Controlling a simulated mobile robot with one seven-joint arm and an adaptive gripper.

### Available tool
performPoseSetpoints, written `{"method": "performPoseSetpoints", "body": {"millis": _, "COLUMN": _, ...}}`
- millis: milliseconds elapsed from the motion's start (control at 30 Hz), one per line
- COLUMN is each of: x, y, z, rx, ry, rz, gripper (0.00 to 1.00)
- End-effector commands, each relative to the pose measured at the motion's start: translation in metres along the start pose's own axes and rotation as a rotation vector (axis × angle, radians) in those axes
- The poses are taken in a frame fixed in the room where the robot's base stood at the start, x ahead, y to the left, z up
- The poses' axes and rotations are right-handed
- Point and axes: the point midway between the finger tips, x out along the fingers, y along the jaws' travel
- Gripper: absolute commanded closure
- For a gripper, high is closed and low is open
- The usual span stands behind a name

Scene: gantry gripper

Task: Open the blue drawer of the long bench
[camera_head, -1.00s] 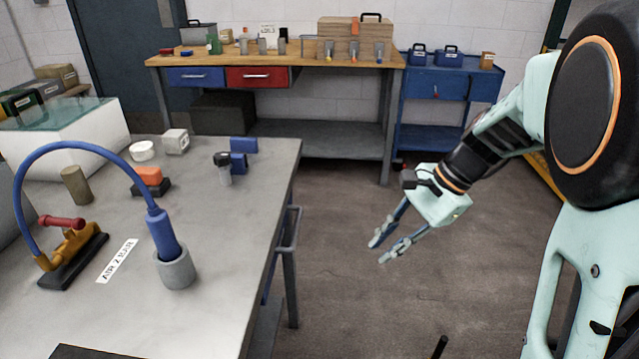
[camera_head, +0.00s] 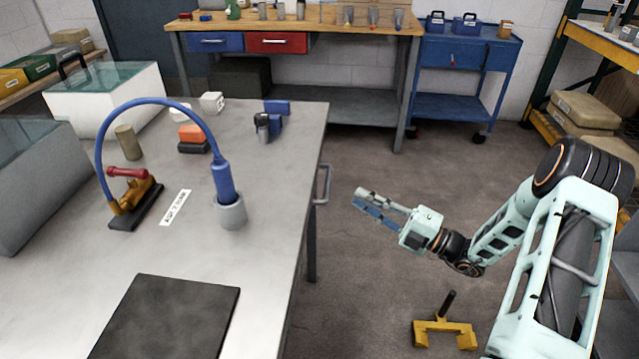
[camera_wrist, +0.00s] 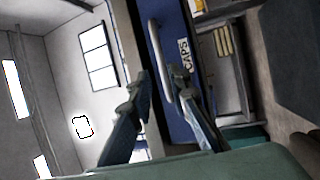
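A blue drawer front (camera_wrist: 180,60) with a pale bar handle (camera_wrist: 160,62) and a label reading "CAPS" fills the middle of the wrist view. In the head view a bar handle (camera_head: 322,185) sticks out from the right side of the near grey-topped bench (camera_head: 270,250); the drawer's face is hidden there. My gripper (camera_head: 358,199) is to the right of this handle, apart from it and pointing towards the bench. Its fingers are spread and empty, and the handle appears between and beyond the tips in the wrist view. The drawer looks shut.
A wooden-topped bench (camera_head: 300,28) at the back has another blue drawer (camera_head: 215,41) and a red drawer (camera_head: 277,42). A blue cart (camera_head: 460,60) stands beside it. A yellow floor stand (camera_head: 443,333) is below my arm. Floor between the benches is clear.

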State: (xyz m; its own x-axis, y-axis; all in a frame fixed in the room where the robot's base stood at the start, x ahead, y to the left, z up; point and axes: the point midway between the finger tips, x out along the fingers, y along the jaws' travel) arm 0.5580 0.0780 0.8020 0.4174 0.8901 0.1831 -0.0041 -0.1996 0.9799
Motion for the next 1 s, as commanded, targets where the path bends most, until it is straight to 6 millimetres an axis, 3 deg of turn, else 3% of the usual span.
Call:
{"method": "performPoseSetpoints", "body": {"millis": 500, "x": 0.088, "y": -0.002, "z": -0.002, "rx": -0.003, "ry": 0.006, "rz": -0.003, "gripper": 0.83}}
{"method": "performPoseSetpoints", "body": {"millis": 700, "x": 0.102, "y": -0.001, "z": -0.002, "rx": -0.002, "ry": 0.005, "rz": -0.003, "gripper": 0.83}}
{"method": "performPoseSetpoints", "body": {"millis": 1000, "x": 0.103, "y": -0.001, "z": -0.002, "rx": -0.002, "ry": 0.004, "rz": -0.003, "gripper": 0.85}}
